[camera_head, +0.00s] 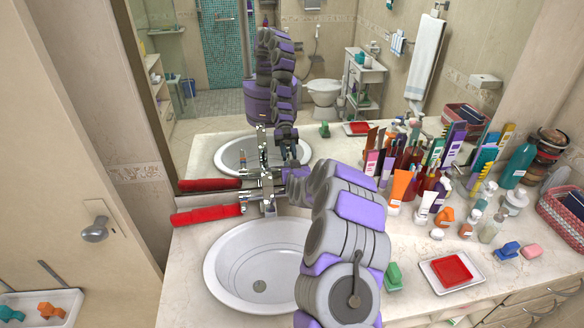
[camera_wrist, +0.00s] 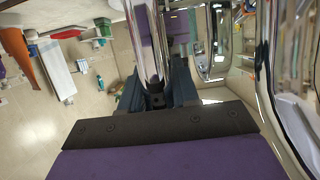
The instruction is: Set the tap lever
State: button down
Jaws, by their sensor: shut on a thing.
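The chrome tap (camera_head: 267,178) stands at the back of the white sink, against the mirror. In the wrist view a shiny chrome bar, seemingly its lever (camera_wrist: 143,45), runs down between the dark fingers of my gripper (camera_wrist: 157,92). My gripper is shut on this bar. In the head view my gripper (camera_head: 280,188) is small at the tap's right side, and my arm comes in from the lower right. The exact angle of the lever is hard to tell there.
The oval sink (camera_head: 225,285) is empty. A red long object (camera_head: 206,215) lies left of the tap. Several bottles and tubes (camera_head: 402,184) crowd the right of the counter. A red soap block (camera_head: 451,269) lies on a white dish. The mirror (camera_head: 225,125) is close behind the tap.

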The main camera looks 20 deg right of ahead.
jog(key=c, duration=0.9)
grip_release()
jog(key=shift+w, duration=0.1)
jog(key=shift+s, duration=0.2)
jog(key=v, duration=1.7)
jog(key=shift+d+p, duration=0.15)
jog(key=shift+p, duration=0.2)
